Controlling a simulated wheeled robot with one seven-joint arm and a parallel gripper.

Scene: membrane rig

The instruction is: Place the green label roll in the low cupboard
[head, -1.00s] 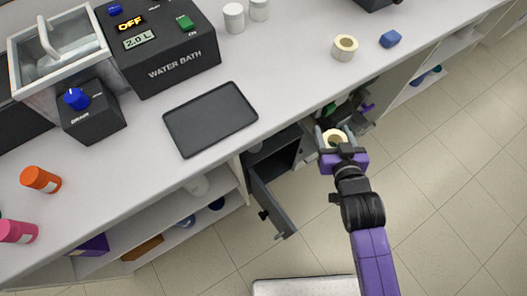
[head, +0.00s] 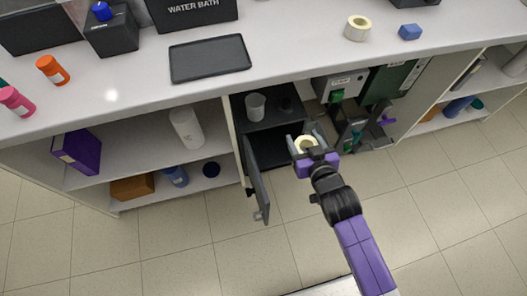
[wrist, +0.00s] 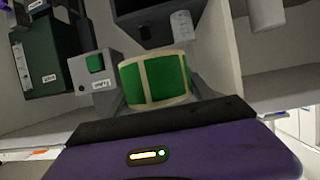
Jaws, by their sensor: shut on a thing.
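The green label roll (wrist: 155,80) shows in the wrist view as a green band with cream edges, held at my gripper. In the head view its cream top ring (head: 306,146) shows between the fingers. My gripper (head: 307,143) is shut on the roll, held in the air in front of the bench, just right of the low cupboard's opening. The low cupboard (head: 268,112) is a dark box under the bench. Its door (head: 259,187) stands open, swung out to the left. The inside is dark, and part of it is hidden behind my gripper.
A white cup (head: 256,106) stands on top of the cupboard. A grey box with a green switch (head: 337,92) and a dark green unit (head: 391,80) are to the right. The floor in front is clear.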

